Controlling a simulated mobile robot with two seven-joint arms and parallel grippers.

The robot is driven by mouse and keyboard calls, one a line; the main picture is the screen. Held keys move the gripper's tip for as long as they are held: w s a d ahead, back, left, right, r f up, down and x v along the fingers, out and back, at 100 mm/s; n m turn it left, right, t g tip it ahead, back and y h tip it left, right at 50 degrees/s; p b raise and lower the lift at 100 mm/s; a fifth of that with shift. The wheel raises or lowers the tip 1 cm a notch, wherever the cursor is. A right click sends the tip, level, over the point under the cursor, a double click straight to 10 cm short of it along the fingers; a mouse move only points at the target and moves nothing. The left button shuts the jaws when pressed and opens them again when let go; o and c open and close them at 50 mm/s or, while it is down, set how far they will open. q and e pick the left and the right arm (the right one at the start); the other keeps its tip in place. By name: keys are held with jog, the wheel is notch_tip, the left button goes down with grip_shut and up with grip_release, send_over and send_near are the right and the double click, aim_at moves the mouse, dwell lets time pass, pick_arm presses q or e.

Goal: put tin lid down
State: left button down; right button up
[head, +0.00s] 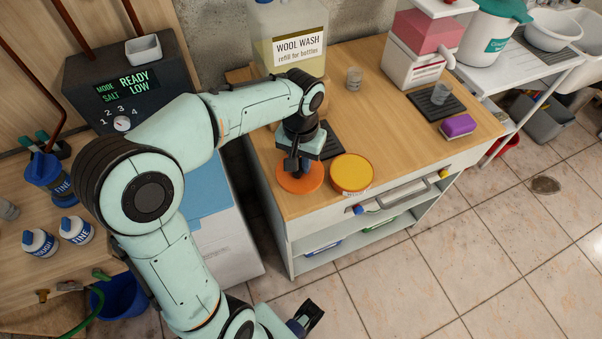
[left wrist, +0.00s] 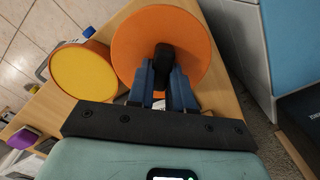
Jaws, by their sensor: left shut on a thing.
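The tin lid (head: 297,182) is a flat orange disc with a dark knob, near the front left of the wooden counter top (head: 400,128). My left gripper (head: 291,165) is shut on its knob from above. In the left wrist view the lid (left wrist: 190,38) lies flat between me and the counter, with the fingers (left wrist: 162,82) around the knob. I cannot tell whether its underside touches the wood. The round orange tin (head: 351,174), yellow on top, stands just right of the lid. My right gripper (head: 306,318) shows partly at the bottom edge; its fingers are unclear.
A large wool wash container (head: 287,42) stands behind my left gripper. A dark mat (head: 331,145) lies behind the lid and tin. A clear cup (head: 354,78), a purple sponge (head: 458,126) and a pink-and-white dispenser (head: 425,40) are further right. Bare wood lies right of the tin.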

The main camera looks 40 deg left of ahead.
aim_at(301, 172)
pick_arm(q)
jog(key=shift+f+b, duration=0.35)
jog(key=shift+f, duration=2.15)
jog(key=c, duration=1)
grip_release()
jog(key=shift+f, duration=0.1)
jog(key=shift+r, duration=0.2)
notch_tip(301, 172, up, 12)
jog(key=shift+f+p, duration=0.1)
jog(key=shift+p, duration=0.95)
